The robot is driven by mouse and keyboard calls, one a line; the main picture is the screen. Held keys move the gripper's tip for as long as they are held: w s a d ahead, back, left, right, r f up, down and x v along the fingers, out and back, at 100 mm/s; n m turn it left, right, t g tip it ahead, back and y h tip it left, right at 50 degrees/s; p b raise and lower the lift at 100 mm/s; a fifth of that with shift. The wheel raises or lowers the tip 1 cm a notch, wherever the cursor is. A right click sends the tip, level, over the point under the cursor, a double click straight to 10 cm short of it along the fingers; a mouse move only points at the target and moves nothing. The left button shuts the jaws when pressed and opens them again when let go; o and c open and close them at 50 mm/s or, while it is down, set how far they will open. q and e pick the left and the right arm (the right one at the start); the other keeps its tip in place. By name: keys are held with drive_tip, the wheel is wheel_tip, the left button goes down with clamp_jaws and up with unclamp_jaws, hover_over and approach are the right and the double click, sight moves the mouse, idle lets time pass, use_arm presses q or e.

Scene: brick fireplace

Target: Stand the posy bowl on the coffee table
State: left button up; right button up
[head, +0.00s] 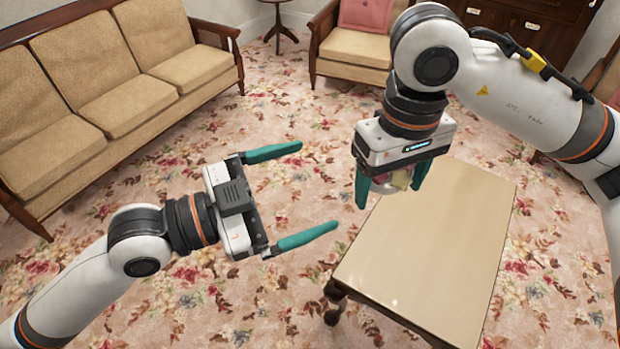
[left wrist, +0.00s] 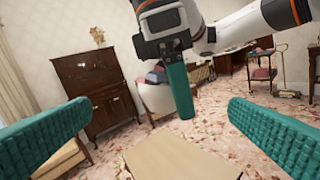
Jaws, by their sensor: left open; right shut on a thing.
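The posy bowl (head: 399,181) is between the teal fingers of my right gripper (head: 388,196), which is shut on it. Only a little of it shows, pale with yellowish and pinkish parts; the gripper body hides the rest. The right gripper points down at the far left edge of the coffee table (head: 430,245), a pale, bare rectangular top on dark legs. I cannot tell the bowl's height above it. My left gripper (head: 318,187) is open and empty, left of the table. The left wrist view shows the table top (left wrist: 180,160) and a right finger (left wrist: 181,92).
A tan sofa (head: 120,75) stands at the far left and an armchair (head: 350,45) with a pink cushion at the back. A small round dark table (head: 279,30) is between them. Flowered carpet (head: 250,110) lies open between the seats and the coffee table.

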use_arm(q)
drive_tip(key=x, duration=1.2)
drive_tip(key=shift+s, duration=0.1)
drive_tip(key=shift+c, duration=0.3)
drive_tip(key=c, duration=0.9)
drive_tip(key=shift+c, duration=1)
use_arm(e)
drive_tip(key=o, duration=1.6)
drive_tip(key=shift+r, duration=0.1)
